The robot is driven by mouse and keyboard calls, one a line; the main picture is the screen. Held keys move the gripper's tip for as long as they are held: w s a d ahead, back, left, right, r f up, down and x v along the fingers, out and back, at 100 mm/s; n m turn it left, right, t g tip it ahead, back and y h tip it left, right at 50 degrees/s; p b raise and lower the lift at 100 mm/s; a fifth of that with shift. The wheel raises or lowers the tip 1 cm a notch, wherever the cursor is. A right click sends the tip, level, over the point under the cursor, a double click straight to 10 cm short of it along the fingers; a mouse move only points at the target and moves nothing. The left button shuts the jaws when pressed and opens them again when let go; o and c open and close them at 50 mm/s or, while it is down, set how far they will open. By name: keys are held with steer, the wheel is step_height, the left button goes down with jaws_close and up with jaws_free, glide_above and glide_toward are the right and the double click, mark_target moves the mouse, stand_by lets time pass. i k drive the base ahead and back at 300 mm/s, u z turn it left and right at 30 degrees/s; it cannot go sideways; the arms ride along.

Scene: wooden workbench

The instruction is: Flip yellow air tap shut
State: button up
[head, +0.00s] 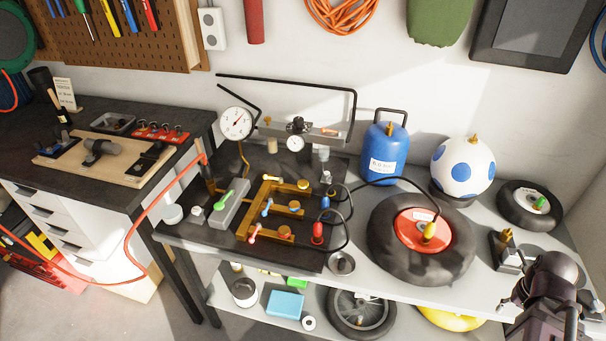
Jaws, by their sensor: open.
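The yellow air tap (268,178) is a small pale-yellow lever on the rear branch of a brass manifold (248,222). Its lever seems to lie roughly along that branch. A blue tap lever (267,207) and a pink tap lever (253,233) sit on the nearer branches and point more across them. My gripper (510,303) is at the lower right, open and seemingly empty, far from the yellow tap. Its fingers are small and partly dark in this view.
A green lever (224,199) on a grey block stands left of the manifold. Hoses, a black tyre (382,247), a blue tank (385,152) and a spotted ball (463,166) lie to the right. A gauge (236,123) and black pipe frame stand behind.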

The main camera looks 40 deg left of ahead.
mark_target(264, 177)
steer(key=z, duration=0.55)
steer(key=k, duration=1.15)
steer(key=u, duration=1.55)
steer(key=i, duration=0.65)
steer(key=z, duration=0.2)
